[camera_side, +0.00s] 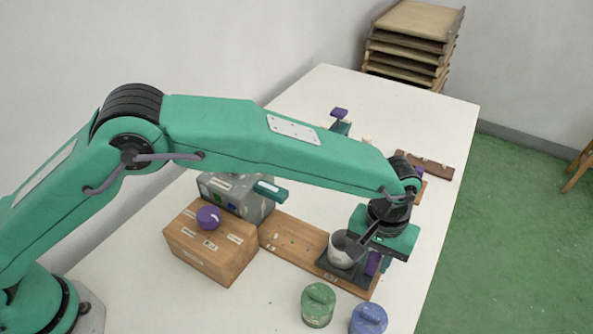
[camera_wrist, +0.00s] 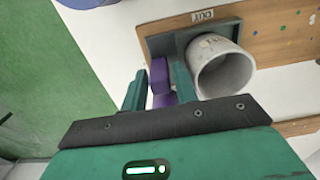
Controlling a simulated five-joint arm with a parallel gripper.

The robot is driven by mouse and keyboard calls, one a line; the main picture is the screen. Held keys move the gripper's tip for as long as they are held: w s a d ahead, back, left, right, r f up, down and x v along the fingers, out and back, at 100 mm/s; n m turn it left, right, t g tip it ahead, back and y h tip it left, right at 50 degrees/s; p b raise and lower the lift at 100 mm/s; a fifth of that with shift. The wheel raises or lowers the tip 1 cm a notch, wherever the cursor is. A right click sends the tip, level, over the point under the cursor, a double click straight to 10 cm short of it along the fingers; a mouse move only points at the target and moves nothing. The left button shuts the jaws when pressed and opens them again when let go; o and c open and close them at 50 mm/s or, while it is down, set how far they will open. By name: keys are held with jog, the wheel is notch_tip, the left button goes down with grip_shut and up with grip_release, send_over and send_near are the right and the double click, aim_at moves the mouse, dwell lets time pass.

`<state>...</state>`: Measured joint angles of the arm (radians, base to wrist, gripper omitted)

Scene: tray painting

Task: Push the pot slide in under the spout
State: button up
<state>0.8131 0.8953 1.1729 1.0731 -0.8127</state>
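The pot slide is a dark plate (camera_side: 330,268) on a wooden track board (camera_side: 290,238), at the board's right end in the side view. A pale pot (camera_side: 341,252) stands on it; the pot also shows in the wrist view (camera_wrist: 222,72). The slide's purple handle (camera_wrist: 160,76) lies between the fingers of my gripper (camera_wrist: 158,70). A gap shows beside the left finger, so the gripper looks open around the handle. In the side view my gripper (camera_side: 379,258) is low beside the pot. The green spout (camera_side: 270,190) juts from a grey unit (camera_side: 228,196) at the board's far end.
A wooden box (camera_side: 205,250) with a purple knob stands left of the board. A green-lidded jar (camera_side: 318,304) and a blue-lidded one (camera_side: 368,319) stand in front. An "OUT" label (camera_wrist: 201,15) marks the board near the slide. Stacked trays (camera_side: 410,45) are at the back.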

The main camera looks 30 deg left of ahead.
grip_shut()
jog(key=shift+a, duration=0.1)
send_over(327, 250)
dwell(0.7)
grip_release()
